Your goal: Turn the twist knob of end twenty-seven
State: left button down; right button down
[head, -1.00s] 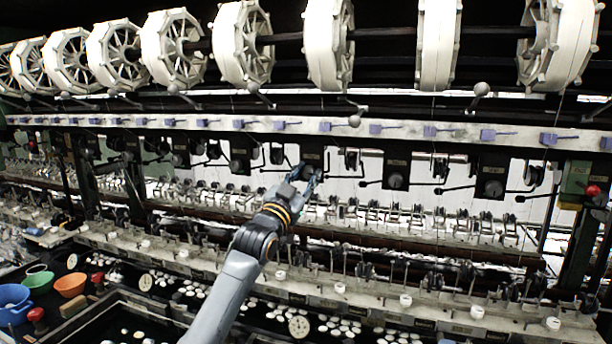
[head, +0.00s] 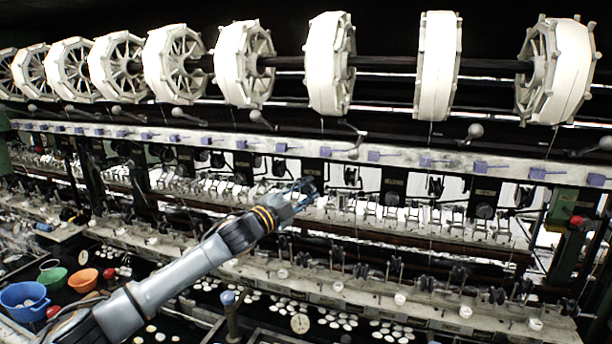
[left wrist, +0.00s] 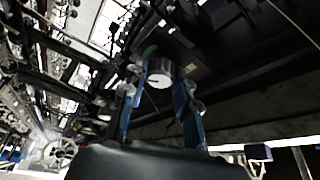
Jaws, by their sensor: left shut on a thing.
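A round silver-grey twist knob (left wrist: 160,72) with a dark mark on its face shows in the left wrist view, on a dark plate of the reeling frame. My left gripper (left wrist: 162,88) has its blue fingers on either side of this knob and is shut on it. In the head view the left gripper (head: 302,188) is at a dark box below the rail with purple tabs, and it mostly hides the knob there. I cannot read an end number. My right gripper is not in view.
Large white reels (head: 332,64) hang on a shaft along the top. A pale rail (head: 340,150) with purple tabs runs below them. Ball-ended levers (head: 474,131) stick out nearby. Blue (head: 24,300), green and orange bowls stand at the lower left.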

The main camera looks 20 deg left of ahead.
pick_arm(q)
jog(key=shift+r+m, duration=0.3)
jog(key=shift+m, duration=0.3)
jog(key=shift+f+m+g+p, duration=0.1)
jog(key=shift+m+g+p, duration=0.4)
jog(key=shift+m, duration=0.4)
jog(key=m, duration=0.2)
jog(key=m+g, duration=0.1)
jog(key=m, duration=0.1)
jog(key=shift+f+g+y, duration=0.1)
jog(key=shift+g+y, duration=0.2)
jog(key=shift+y, duration=0.1)
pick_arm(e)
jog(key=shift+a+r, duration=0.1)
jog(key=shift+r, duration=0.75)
pick_arm(q)
jog(key=shift+m, duration=0.3)
jog(key=c, duration=1)
grip_release()
jog(key=shift+s, duration=0.1)
jog(key=v, duration=1.1)
jog(key=shift+s, duration=0.35)
